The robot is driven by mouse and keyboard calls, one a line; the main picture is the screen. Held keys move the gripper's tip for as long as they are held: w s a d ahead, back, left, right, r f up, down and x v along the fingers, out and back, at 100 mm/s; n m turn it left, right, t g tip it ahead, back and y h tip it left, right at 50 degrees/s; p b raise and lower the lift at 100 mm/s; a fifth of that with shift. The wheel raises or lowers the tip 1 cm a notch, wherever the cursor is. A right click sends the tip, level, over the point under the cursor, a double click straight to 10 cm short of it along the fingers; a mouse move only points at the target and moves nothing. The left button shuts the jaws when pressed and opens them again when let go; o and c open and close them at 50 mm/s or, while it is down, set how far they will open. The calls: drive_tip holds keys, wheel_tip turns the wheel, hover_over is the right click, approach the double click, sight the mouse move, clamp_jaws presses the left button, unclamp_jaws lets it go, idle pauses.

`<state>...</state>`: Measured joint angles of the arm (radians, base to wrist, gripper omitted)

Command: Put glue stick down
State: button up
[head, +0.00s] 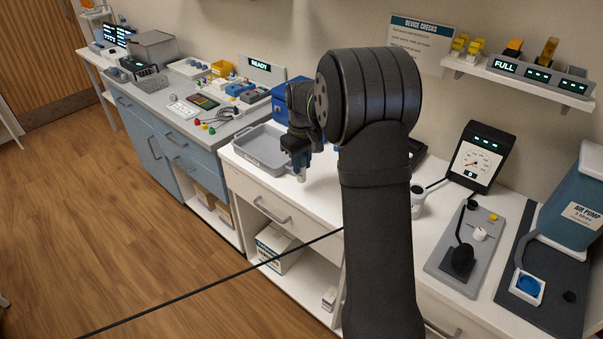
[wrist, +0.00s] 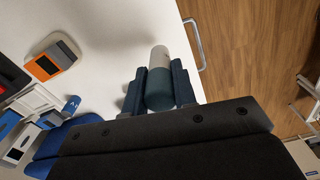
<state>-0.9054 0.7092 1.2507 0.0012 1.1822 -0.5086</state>
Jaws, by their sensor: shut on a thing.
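My gripper (wrist: 160,82) is shut on the glue stick (wrist: 159,62), a small cylinder with a pale grey-white end and a teal part between the two dark fingers. In the head view my gripper (head: 300,168) points down over the white counter (head: 318,192), just right of a grey tray. The glue stick is too small there to make out clearly. In the wrist view it is over the white surface near the counter's edge. I cannot tell whether it touches the surface.
The grey tray (head: 250,151) and a blue box (head: 290,97) stand near my gripper. An orange and grey device (wrist: 52,63) lies on the counter. A drawer handle (wrist: 193,45) and wooden floor are beyond the edge. Bare counter surrounds the glue stick.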

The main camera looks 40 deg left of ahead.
sight(302, 172)
drive_tip(key=shift+f, duration=2)
drive_tip(key=shift+f, duration=0.15)
drive_tip(key=o, duration=1)
wheel_tip(302, 172, up, 12)
drive_tip(key=shift+r, duration=0.15)
wheel_tip(302, 172, down, 12)
drive_tip(key=shift+r, duration=1.7)
